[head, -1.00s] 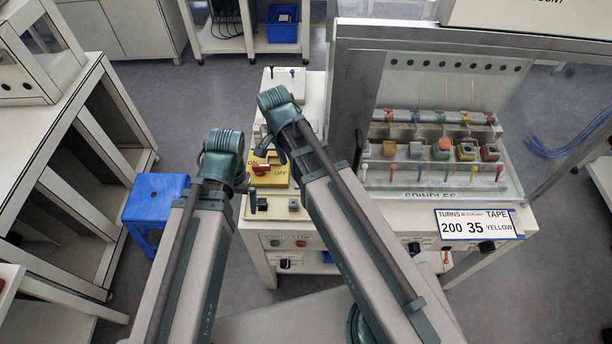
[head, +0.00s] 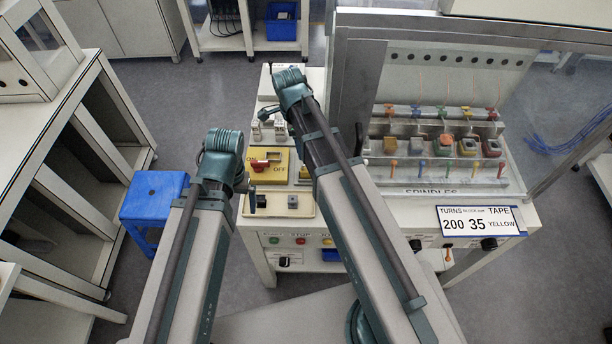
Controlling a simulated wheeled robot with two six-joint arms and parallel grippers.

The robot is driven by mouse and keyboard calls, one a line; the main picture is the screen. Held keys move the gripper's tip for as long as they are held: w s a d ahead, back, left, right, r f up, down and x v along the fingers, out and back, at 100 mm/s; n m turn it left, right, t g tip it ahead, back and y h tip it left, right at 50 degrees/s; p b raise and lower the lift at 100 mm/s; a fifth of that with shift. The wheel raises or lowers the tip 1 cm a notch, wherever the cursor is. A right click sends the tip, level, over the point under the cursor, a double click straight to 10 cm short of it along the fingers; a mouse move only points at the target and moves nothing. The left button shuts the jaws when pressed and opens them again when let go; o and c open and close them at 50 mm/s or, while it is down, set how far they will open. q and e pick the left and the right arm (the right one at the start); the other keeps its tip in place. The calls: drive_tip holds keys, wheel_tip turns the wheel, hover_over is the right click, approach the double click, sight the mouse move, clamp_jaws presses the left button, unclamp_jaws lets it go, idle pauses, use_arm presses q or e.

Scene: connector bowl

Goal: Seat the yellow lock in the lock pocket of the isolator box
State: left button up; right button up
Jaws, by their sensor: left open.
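The isolator box (head: 282,155) is yellow, with a red switch handle (head: 260,165) and ON/OFF lettering. It stands on the bench between my two arms. A small yellow piece (head: 304,173) shows just right of it, partly behind my right arm; I cannot tell whether it is the yellow lock. The lock pocket cannot be made out. My left gripper (head: 238,181) is mostly hidden by its own arm, left of the box; it is open, and no object shows in it.
A spindle cabinet (head: 450,187) with coloured parts stands to the right, behind a grey frame post (head: 345,90). A blue stool (head: 155,195) stands left of the bench. Floor is clear between stool and shelves.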

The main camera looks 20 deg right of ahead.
sight(304, 166)
drive_tip(key=f+b, duration=0.1)
drive_tip(key=f, duration=0.1)
drive_tip(key=f+b, duration=0.4)
drive_tip(key=shift+s+d+f, duration=0.1)
drive_tip(key=shift+d+f, duration=0.15)
drive_tip(key=shift+d, duration=0.15)
drive_tip(key=f+b, duration=0.1)
drive_tip(key=b, duration=0.1)
drive_tip(key=f+b, duration=0.1)
drive_tip(key=f, duration=0.1)
drive_tip(key=f+b, duration=0.2)
drive_tip(key=shift+d+f+b, duration=0.1)
drive_tip(key=shift+d+b, duration=0.15)
drive_tip(key=shift+b, duration=0.1)
clamp_jaws()
